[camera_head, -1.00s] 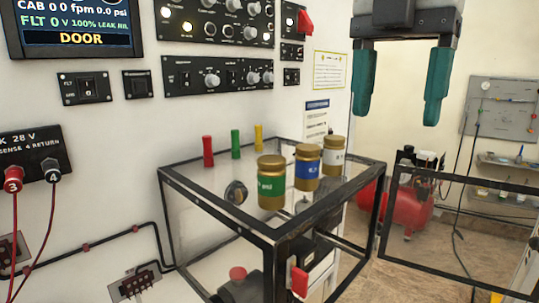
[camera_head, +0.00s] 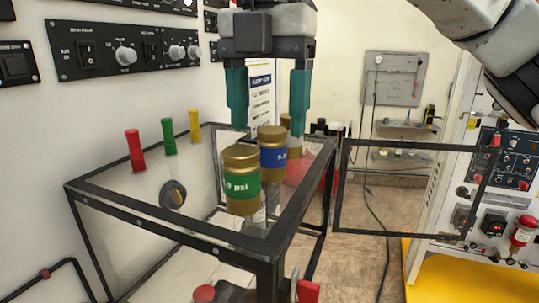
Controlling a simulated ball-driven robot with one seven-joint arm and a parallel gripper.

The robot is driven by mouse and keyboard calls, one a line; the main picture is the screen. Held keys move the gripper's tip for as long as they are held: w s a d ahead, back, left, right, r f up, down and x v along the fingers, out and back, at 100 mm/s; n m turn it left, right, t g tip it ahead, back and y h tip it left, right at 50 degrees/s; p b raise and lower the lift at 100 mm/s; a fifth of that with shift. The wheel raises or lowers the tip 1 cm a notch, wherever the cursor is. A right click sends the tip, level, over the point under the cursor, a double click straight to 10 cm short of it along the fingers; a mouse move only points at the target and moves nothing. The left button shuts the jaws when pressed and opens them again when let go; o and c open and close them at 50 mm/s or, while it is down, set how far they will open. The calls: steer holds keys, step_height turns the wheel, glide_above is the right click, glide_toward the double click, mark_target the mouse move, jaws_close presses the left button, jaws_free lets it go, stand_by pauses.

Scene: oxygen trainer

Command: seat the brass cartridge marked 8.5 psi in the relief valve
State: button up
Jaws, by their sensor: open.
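Brass-capped cartridges stand in a row on top of a clear, black-framed case (camera_head: 100,178). The nearest has a green band (camera_head: 240,188) with partly legible psi lettering. Behind it is one with a blue band (camera_head: 273,160), its marking too small to read surely. A third, pale-banded cartridge (camera_head: 297,146) is farthest back, partly hidden by the blue one and my right finger. My gripper (camera_head: 268,128) is open and empty, its teal fingers pointing down over the rear cartridges; I cannot tell the exact depth. I cannot surely identify the relief valve.
Red (camera_head: 135,150), green (camera_head: 168,137) and yellow (camera_head: 195,126) plugs stand at the case's left back. An open black-framed door (camera_head: 337,200) extends right. A control panel (camera_head: 125,50) is on the left wall. A white cabinet with a yellow base (camera_head: 465,285) stands right.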

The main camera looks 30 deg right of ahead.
mark_target(272, 129)
steer(key=shift+s+d+f, duration=0.1)
steer(key=shift+f, duration=1.2)
steer(key=shift+s+d+f, duration=0.1)
steer(key=shift+f, duration=1.2)
jaws_close()
steer(key=shift+r, duration=0.1)
steer(key=shift+r, duration=0.4)
steer(key=r, duration=0.3)
steer(key=shift+s, duration=0.25)
steer(key=s+d+r, duration=0.3)
steer(key=s+r, duration=0.6)
steer(key=s, duration=0.4)
